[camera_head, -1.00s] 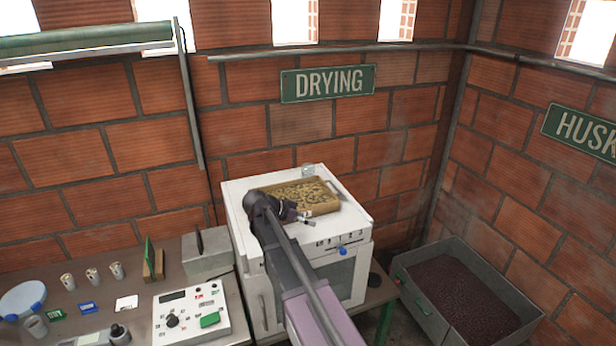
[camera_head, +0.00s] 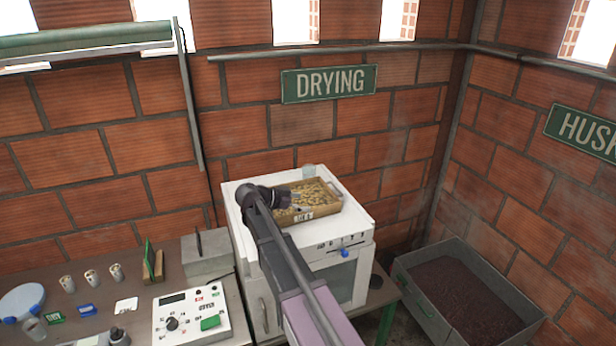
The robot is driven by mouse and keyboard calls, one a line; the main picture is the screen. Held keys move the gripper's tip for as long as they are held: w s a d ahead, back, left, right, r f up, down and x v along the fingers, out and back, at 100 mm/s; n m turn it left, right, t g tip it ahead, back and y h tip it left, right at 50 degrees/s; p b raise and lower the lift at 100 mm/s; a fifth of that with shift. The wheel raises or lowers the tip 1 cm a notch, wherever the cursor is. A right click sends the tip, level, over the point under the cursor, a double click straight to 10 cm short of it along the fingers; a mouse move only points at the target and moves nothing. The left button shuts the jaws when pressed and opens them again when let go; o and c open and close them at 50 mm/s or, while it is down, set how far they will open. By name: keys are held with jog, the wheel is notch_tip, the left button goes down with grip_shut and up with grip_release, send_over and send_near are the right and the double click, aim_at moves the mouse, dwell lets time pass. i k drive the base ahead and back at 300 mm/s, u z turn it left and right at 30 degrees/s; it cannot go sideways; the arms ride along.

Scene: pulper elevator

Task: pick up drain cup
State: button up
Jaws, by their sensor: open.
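A small clear cup (camera_head: 309,171) stands at the back of the white oven's top, behind the wooden tray (camera_head: 318,211). It may be the drain cup; another greyish cup (camera_head: 35,329) is at the lower left of the bench, and I cannot tell for sure which is meant. My gripper (camera_head: 298,200) is over the tray, nearer to me than the clear cup and apart from it. It is small in view, open, with nothing visible in it. My arm hides part of the oven top and the tray's left side.
The tray holds pale beans and sits on the white oven (camera_head: 352,232). On the left, the bench (camera_head: 140,285) carries several small cups, a control box (camera_head: 190,314) and a grey box (camera_head: 206,256). A grey bin (camera_head: 425,310) of dark beans stands right.

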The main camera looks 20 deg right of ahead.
aim_at(309, 174)
jog(key=i, duration=0.95)
